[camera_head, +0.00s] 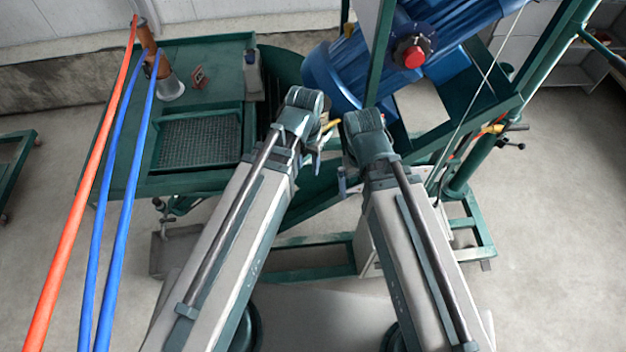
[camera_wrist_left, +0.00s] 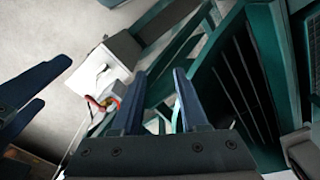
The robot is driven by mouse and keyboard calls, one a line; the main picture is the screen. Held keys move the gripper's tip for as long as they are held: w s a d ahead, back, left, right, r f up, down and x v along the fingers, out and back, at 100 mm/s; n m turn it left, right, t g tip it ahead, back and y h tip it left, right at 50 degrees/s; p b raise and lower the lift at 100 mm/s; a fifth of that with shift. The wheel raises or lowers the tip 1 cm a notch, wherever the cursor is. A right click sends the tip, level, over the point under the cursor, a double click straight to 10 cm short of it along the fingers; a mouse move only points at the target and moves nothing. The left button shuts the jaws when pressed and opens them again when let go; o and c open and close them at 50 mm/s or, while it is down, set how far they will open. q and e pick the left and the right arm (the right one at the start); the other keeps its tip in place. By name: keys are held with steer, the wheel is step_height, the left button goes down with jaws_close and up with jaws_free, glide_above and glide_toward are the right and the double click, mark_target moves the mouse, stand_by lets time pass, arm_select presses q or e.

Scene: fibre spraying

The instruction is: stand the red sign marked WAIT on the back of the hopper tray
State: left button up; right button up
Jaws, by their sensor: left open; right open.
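A small red sign (camera_head: 199,78) stands on the green hopper tray (camera_head: 215,52), left of a grey box-like part at the tray's back right. Its lettering is too small to read. My left gripper (camera_head: 317,155) is to the right of the tray, well apart from the sign. In the left wrist view its two dark fingers (camera_wrist_left: 161,85) are spread with nothing between them. My right gripper (camera_head: 342,185) is beside the left one, in front of the green frame. Its fingers also show at the left of the left wrist view (camera_wrist_left: 28,105), apart and empty. The sign is not seen in that view.
An orange-brown cylinder with a pale base (camera_head: 170,85) stands left of the sign. A sunken mesh grate (camera_head: 200,140) lies in front. Red and blue hoses (camera_head: 115,190) cross at the left. A blue motor (camera_head: 400,50) and green posts rise at the right.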

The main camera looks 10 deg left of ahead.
arm_select(q)
steer(key=shift+g+y, duration=0.3)
steer(key=shift+y, duration=0.4)
steer(key=s, duration=0.1)
steer(key=s+d, duration=0.1)
steer(key=s, duration=0.1)
steer(key=s+d, duration=0.1)
steer(key=s, duration=0.1)
steer(key=shift+s+d, duration=0.1)
steer(key=shift+s, duration=0.05)
step_height(320, 180, down, 3)
steer(key=b, duration=0.3)
steer(key=shift+f, duration=0.2)
